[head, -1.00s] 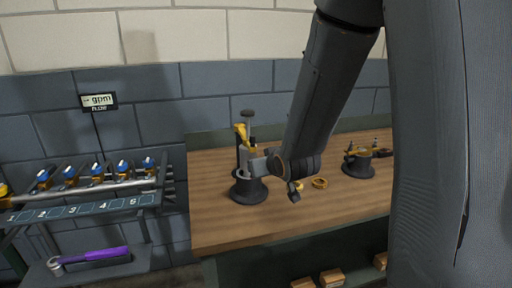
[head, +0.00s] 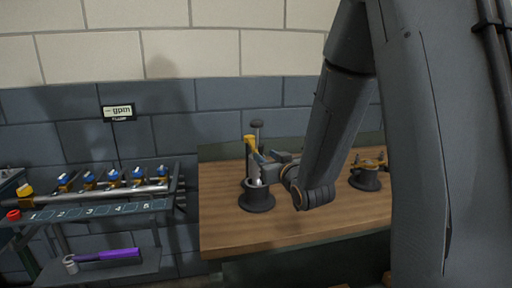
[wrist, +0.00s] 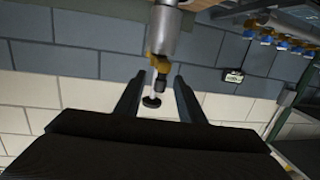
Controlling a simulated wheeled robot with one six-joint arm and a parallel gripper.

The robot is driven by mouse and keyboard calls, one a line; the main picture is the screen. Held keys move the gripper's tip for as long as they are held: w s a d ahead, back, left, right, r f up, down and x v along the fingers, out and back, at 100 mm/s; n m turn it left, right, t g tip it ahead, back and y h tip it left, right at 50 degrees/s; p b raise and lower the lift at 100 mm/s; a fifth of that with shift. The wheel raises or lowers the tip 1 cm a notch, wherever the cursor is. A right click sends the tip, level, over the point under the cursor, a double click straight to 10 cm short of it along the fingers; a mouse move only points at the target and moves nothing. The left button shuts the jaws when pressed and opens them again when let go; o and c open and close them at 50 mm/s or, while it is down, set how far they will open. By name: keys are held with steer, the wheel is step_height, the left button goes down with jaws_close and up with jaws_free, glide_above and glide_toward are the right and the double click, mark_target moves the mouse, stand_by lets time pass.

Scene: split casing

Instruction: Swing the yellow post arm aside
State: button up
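The yellow post arm (head: 250,144) stands upright at the upper end of a pale grey cylinder (head: 253,174) in a dark round base (head: 257,199) on the wooden bench. A rod with a dark knob (head: 257,124) rises behind it. My gripper (head: 264,164) is beside the post from the right. In the wrist view the picture is upside down. My gripper (wrist: 157,88) shows two fingers spread apart. The yellow part (wrist: 158,64), a thin shaft and a dark knob (wrist: 152,101) appear between or beyond them. I cannot tell whether a finger touches anything.
A second dark base (head: 366,180) with yellow parts stands right on the bench, partly behind my arm. At left, a rack (head: 100,212) numbered 1 to 5 holds several blue-and-yellow fittings. A purple-handled tool (head: 108,254) lies on its lower shelf. The bench front (head: 235,240) is clear.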

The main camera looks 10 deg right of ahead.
mark_target(256, 144)
steer(key=shift+w+a+r+t+y, duration=0.1)
steer(key=shift+w+r+t+y, duration=0.1)
steer(key=shift+r+t, duration=0.15)
steer(key=shift+w+r+t+y, duration=0.1)
steer(key=shift+r+t+y, duration=0.1)
steer(key=shift+r+t, duration=0.1)
steer(key=shift+w+r, duration=0.1)
steer(key=shift+w, duration=0.05)
steer(key=w, duration=0.2)
steer(key=w+a+p, duration=0.1)
steer(key=w, duration=0.1)
steer(key=w+p, duration=0.1)
steer(key=w, duration=0.2)
steer(key=shift+w+a, duration=0.1)
steer(key=shift+a, duration=0.05)
jaws_close()
